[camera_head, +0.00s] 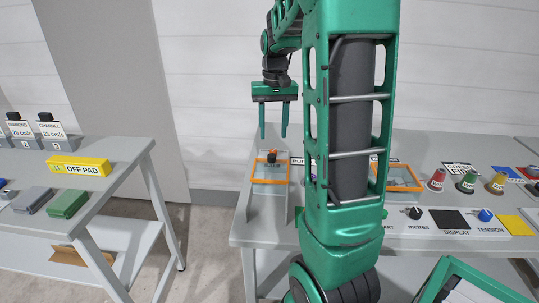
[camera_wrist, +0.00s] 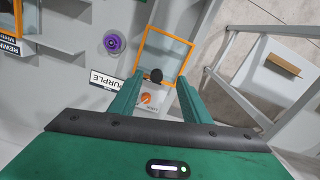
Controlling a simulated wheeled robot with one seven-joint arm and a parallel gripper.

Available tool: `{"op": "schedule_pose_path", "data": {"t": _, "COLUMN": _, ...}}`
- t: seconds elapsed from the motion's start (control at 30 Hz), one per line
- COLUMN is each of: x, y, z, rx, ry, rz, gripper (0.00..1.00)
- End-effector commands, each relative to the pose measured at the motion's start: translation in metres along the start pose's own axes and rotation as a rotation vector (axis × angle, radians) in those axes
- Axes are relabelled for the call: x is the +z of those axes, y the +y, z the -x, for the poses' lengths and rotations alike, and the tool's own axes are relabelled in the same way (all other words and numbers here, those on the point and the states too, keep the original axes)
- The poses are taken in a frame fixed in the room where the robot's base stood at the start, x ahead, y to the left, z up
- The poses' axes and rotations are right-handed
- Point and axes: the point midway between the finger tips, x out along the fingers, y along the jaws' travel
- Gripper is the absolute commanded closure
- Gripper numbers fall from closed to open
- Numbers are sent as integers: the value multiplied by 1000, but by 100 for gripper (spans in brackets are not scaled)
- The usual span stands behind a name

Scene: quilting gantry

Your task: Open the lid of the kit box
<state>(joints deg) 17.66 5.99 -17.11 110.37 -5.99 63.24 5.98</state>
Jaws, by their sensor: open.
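My gripper (camera_head: 273,133) hangs fingers down, open and empty, above the left end of the right-hand table. Below it is an orange-framed panel (camera_head: 270,181) with a dark knob (camera_head: 272,157) at its back edge. In the wrist view the orange frame (camera_wrist: 189,55) lies beyond my open fingers (camera_wrist: 157,92). The black knob (camera_wrist: 156,75) shows between the fingertips, and a pale plate with an orange dial (camera_wrist: 147,98) is just nearer. A gap shows between fingers and knob in the head view. No label names the kit box, so I cannot tell whether this is its lid.
A second orange frame (camera_head: 404,178) lies right of my arm. A purple spool (camera_wrist: 114,43) shows in the wrist view.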

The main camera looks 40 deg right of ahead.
Motion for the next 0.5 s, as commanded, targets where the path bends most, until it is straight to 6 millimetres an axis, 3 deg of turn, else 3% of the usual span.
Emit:
{"op": "schedule_pose_path", "data": {"t": 0.1, "x": -24, "y": 2, "z": -4, "rx": 7, "ry": -1, "rz": -2, "gripper": 57}}
{"op": "schedule_pose_path", "data": {"t": 0.2, "x": -33, "y": 2, "z": -6, "rx": 9, "ry": 0, "rz": -2, "gripper": 57}}
{"op": "schedule_pose_path", "data": {"t": 0.37, "x": -36, "y": 2, "z": -17, "rx": 9, "ry": -1, "rz": -2, "gripper": 57}}
{"op": "schedule_pose_path", "data": {"t": 0.5, "x": -35, "y": 3, "z": -39, "rx": 9, "ry": -3, "rz": -2, "gripper": 57}}
